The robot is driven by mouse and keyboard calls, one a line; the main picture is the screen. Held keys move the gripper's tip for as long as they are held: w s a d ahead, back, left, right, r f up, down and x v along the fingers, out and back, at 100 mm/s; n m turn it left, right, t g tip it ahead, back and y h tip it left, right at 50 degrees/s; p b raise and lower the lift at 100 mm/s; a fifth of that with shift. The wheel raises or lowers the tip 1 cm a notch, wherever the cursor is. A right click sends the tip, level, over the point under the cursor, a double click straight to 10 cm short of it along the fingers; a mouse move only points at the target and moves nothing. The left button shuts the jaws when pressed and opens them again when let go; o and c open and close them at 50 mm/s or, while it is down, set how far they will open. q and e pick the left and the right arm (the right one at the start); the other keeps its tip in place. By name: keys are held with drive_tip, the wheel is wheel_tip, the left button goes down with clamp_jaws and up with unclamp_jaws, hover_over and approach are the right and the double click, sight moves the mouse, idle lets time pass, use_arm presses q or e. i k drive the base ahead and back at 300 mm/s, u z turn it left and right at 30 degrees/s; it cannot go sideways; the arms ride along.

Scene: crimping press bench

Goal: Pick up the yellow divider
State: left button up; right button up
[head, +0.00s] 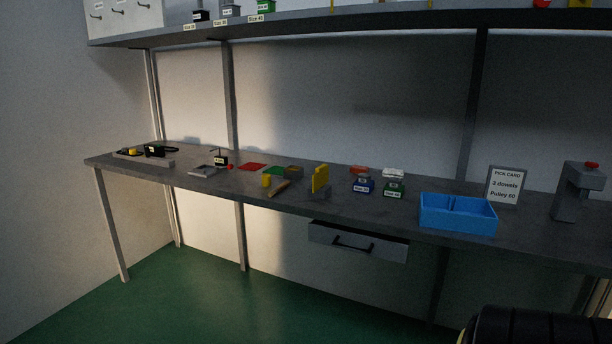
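The yellow divider (320,178) is an upright, flat yellow piece standing near the middle of the grey bench (400,207). A small grey item (322,193) sits at its foot; I cannot tell whether the two touch. Neither my left nor my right gripper shows in the head view, and nothing is holding the divider.
A yellow cylinder (266,181) and a brown-handled tool (279,188) lie to its left. Blue (363,185) and green (394,188) labelled boxes stand to its right, then a blue bin (457,222). A drawer (357,241) hangs below. A shelf (350,27) runs above.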

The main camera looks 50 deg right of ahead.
sight(320, 177)
drive_tip(key=z, duration=0.15)
drive_tip(key=i, duration=1.9)
drive_tip(key=z, duration=1.15)
drive_tip(key=i, duration=1.3)
drive_tip(key=z, duration=1.35)
